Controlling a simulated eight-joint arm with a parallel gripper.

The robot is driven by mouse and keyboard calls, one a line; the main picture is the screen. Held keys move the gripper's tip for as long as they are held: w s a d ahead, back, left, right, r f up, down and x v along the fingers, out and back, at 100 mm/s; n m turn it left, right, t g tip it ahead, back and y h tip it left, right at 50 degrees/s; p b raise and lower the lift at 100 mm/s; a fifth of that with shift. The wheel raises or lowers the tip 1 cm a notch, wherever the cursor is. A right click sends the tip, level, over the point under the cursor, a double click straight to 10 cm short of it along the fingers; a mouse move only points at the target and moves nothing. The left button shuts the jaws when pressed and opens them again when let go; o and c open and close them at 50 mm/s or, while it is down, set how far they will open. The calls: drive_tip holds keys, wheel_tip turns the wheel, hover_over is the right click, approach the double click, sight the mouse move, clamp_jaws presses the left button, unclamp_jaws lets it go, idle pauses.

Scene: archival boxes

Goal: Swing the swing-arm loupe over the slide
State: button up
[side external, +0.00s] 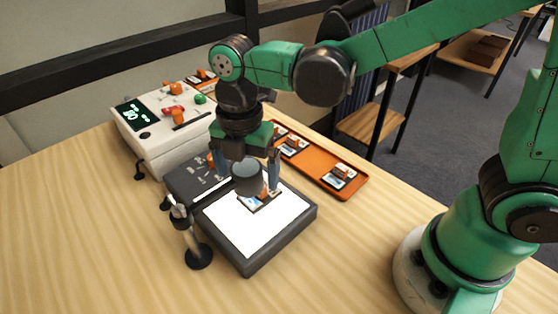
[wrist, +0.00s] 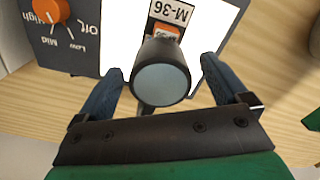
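The loupe is a dark cylinder (side external: 248,178) with a grey-blue lens face in the wrist view (wrist: 160,82). It hangs over the light panel, close to the slide. Its stand (side external: 198,256) is on the table at the panel's near left edge; the swing arm is mostly hidden. The slide (side external: 258,203), labelled M-36 in the wrist view (wrist: 170,14), lies on the lit panel (side external: 248,230), partly covered by the loupe. My gripper (side external: 247,173) points down with its blue fingers on either side of the loupe. In the wrist view the fingers (wrist: 162,66) are open, with gaps beside the loupe.
Behind the panel, an orange tray (side external: 322,175) holds several slides. The panel's dark control strip has an orange knob (wrist: 48,10) marked Mid and Low. A white device (side external: 160,130) with a green display stands at the back left. The table's front is clear.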

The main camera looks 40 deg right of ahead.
drive_tip(key=shift+r, duration=2.8)
drive_tip(key=shift+d+m, duration=0.45)
drive_tip(key=shift+m, duration=0.25)
drive_tip(key=s+d+m+t, duration=0.1)
drive_tip(key=d+m+t, duration=0.2)
drive_tip(key=m, duration=0.8)
drive_tip(key=s+d+f+m+t, duration=0.1)
drive_tip(key=d+m+t, duration=0.3)
drive_tip(key=d+m, duration=0.4)
drive_tip(key=s+m, duration=0.1)
drive_tip(key=m, duration=0.2)
drive_tip(key=shift+d, duration=0.25)
